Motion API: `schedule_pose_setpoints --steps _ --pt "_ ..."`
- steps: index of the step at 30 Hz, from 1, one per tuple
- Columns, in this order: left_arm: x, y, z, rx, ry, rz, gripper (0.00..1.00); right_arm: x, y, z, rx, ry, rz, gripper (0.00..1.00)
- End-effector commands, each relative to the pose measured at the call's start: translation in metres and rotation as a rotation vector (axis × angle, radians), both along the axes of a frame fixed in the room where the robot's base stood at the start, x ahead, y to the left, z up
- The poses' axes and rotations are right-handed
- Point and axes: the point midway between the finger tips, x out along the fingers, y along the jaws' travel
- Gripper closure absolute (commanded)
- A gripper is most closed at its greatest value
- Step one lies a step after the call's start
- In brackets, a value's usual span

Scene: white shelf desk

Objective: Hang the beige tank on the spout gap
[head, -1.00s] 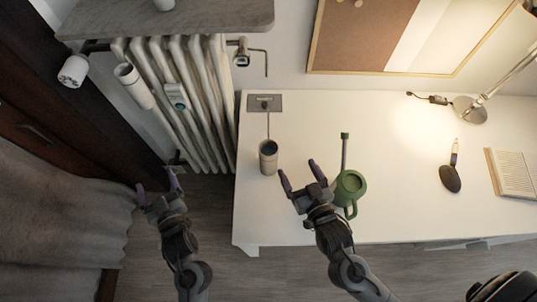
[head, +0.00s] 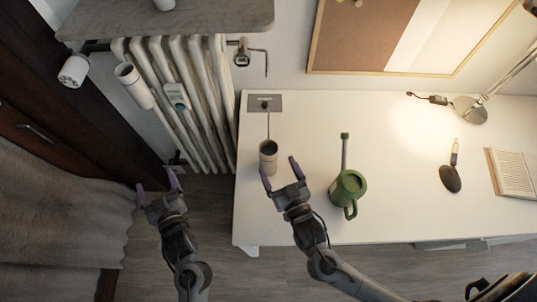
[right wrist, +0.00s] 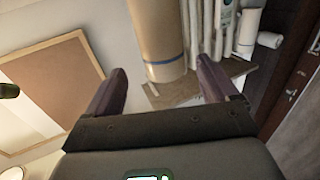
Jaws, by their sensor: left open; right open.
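The beige tank (head: 268,163) is an open-topped cylinder standing upright on the white desk near its left edge. In the right wrist view the tank (right wrist: 158,35) is tan with a blue band, lined up between my fingers. My right gripper (head: 280,172) is open just in front of the tank, and no grip on it shows. My left gripper (head: 156,184) is open and empty over the floor, left of the desk. A white radiator (head: 185,110) stands left of the desk, with gaps between its columns. A pale cylinder (head: 137,88) hangs on its front.
A green watering can (head: 348,190) with a long spout stands right of my right gripper. A grey plate (head: 264,103) lies behind the tank. A shelf (head: 170,18) overhangs the radiator.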

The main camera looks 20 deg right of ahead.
Motion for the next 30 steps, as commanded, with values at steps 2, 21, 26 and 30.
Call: schedule_pose_setpoints --steps 2,21,26,30 --pt "0.0 0.0 0.0 0.0 0.0 0.0 0.13 0.003 0.0 0.001 0.0 -0.001 0.0 0.13" --pt "0.0 0.0 0.0 0.0 0.0 0.0 0.13 0.054 0.004 0.007 0.0 0.0 0.0 0.13" --pt "0.0 0.0 0.0 0.0 0.0 0.0 0.13 0.054 0.004 0.007 0.0 0.0 0.0 0.19" --pt "0.0 0.0 0.0 0.0 0.0 0.0 0.13 0.053 0.004 0.007 0.0 0.0 0.0 0.41"
